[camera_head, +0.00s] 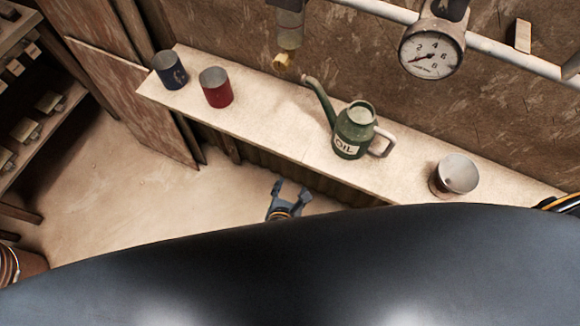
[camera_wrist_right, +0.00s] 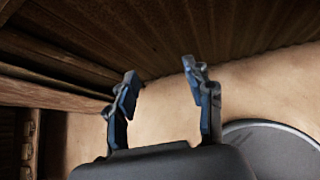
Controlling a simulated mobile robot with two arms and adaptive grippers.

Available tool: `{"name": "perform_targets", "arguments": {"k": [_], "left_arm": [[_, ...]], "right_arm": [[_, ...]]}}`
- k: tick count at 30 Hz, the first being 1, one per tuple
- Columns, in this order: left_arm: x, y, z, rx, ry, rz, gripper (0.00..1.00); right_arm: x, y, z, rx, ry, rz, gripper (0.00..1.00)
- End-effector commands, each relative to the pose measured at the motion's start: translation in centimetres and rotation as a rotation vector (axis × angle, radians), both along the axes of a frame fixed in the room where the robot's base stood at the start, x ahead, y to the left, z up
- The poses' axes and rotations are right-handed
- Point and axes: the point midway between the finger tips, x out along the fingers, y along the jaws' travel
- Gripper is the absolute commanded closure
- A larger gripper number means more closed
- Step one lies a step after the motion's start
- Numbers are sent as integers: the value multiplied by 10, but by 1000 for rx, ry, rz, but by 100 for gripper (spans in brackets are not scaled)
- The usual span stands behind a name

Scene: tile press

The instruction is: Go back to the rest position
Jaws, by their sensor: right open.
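My right gripper (camera_head: 290,188) shows in the head view below the front edge of the shelf, above the sandy floor. It also shows in the right wrist view (camera_wrist_right: 160,85), with its two fingers apart and nothing between them. It touches none of the things on the shelf. My left gripper is not in the frames. A large dark part of my own body fills the bottom of the head view and hides what lies below.
A pale shelf (camera_head: 270,125) holds a blue can (camera_head: 171,71), a red can (camera_head: 216,88), a green oil can (camera_head: 353,131) and a metal cup (camera_head: 455,175). A gauge (camera_head: 431,48) hangs on a pipe above. Wooden racks (camera_head: 45,105) stand at left. The floor (camera_head: 140,205) in front is clear.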

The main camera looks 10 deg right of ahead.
Motion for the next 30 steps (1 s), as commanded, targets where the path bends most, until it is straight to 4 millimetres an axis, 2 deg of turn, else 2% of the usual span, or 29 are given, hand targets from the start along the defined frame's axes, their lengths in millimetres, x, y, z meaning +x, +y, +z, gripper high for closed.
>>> {"name": "perform_targets", "arguments": {"k": [9,11,14,17,18,20,21,24,27,30], "left_arm": [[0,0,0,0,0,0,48],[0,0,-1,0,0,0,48],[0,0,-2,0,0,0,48],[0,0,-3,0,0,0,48],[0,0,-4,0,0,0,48],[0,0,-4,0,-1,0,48],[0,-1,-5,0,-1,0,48],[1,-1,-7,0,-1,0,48],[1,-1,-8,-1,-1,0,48],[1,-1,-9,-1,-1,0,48]], "right_arm": [[-2,-2,-5,9,8,-6,48],[-5,-5,-17,36,27,-24,48],[-21,-18,-57,140,94,-101,48],[-53,-40,-116,316,189,-268,48],[-70,-51,-140,397,228,-363,48],[-98,-68,-174,524,276,-528,48],[-118,-79,-195,610,300,-658,48],[-170,-108,-238,820,316,-1035,48],[-218,-136,-266,1004,255,-1440,48],[-252,-158,-281,1132,147,-1766,48]]}}
